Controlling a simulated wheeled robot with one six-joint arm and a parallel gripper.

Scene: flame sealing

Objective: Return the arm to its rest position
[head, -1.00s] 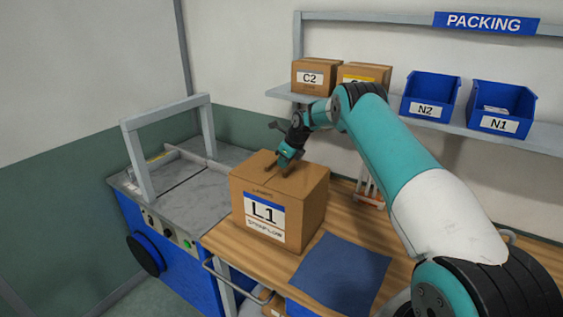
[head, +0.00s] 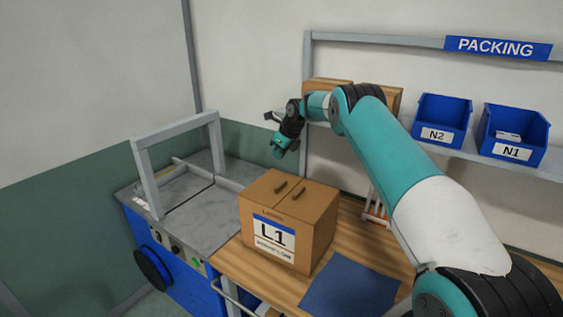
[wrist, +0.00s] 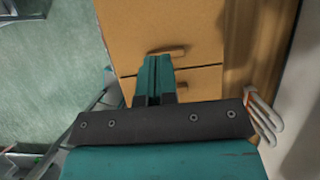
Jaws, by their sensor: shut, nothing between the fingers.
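My gripper (head: 279,153) is shut and empty, raised in the air above and behind the box labelled L1. In the wrist view my gripper (wrist: 153,75) points down toward the box top, its fingers together. The L1 box (head: 287,222) is a closed brown carton standing on the wooden bench, with two small dark handle-like pieces on its top. The box also shows in the wrist view (wrist: 205,40), below the fingers and apart from them as far as the head view shows.
A grey-topped blue machine with a grey frame (head: 177,120) stands to the left. A blue mat (head: 350,287) lies in front of the box. A shelf behind holds cartons, partly hidden by my arm, and blue bins N2 (head: 440,120) and N1 (head: 513,135).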

